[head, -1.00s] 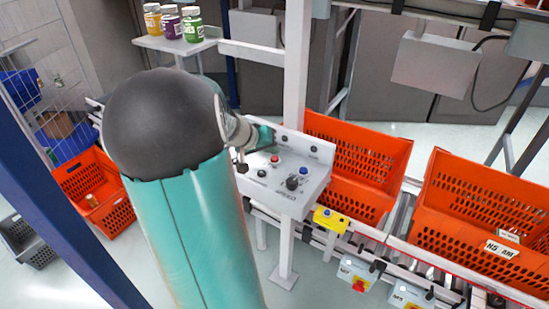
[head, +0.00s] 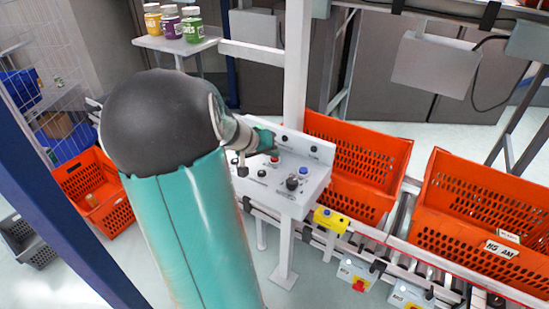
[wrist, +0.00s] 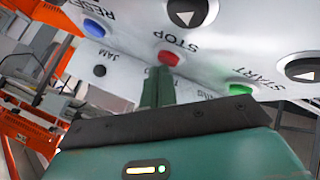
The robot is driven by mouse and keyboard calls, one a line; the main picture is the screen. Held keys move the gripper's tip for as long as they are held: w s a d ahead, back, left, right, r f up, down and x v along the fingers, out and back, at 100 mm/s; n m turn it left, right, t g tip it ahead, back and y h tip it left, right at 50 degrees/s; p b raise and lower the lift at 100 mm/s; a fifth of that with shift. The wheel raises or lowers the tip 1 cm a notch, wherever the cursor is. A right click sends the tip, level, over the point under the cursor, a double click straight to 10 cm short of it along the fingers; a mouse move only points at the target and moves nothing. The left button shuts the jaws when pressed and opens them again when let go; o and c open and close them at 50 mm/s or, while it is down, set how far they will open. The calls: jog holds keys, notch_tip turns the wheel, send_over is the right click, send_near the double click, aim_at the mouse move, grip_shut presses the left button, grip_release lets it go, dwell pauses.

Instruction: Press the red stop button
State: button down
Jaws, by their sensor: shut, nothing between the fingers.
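The red stop button (wrist: 168,58) sits on a pale control panel (wrist: 130,45) beside the word STOP, upside down in the wrist view. In the head view the red button (head: 275,160) shows on the sloped panel (head: 318,178). My gripper (wrist: 160,76) is shut and empty. Its green fingertips point at the red button and lie close below it in the wrist view; I cannot tell whether they touch it. In the head view my gripper (head: 268,140) is just above and left of the red button.
A blue RESET button (wrist: 94,28), a green START button (wrist: 240,90) and black knobs (wrist: 192,10) share the panel. A white post (head: 297,70) rises behind it. Orange totes (head: 355,165) stand to the right on a roller conveyor (head: 400,235). Jars (head: 172,25) stand on a shelf.

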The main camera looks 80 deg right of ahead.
aim_at(271, 160)
jog(key=shift+f, duration=0.3)
dwell(0.4)
jog(key=shift+r, duration=0.9)
jog(key=shift+r, duration=2.5)
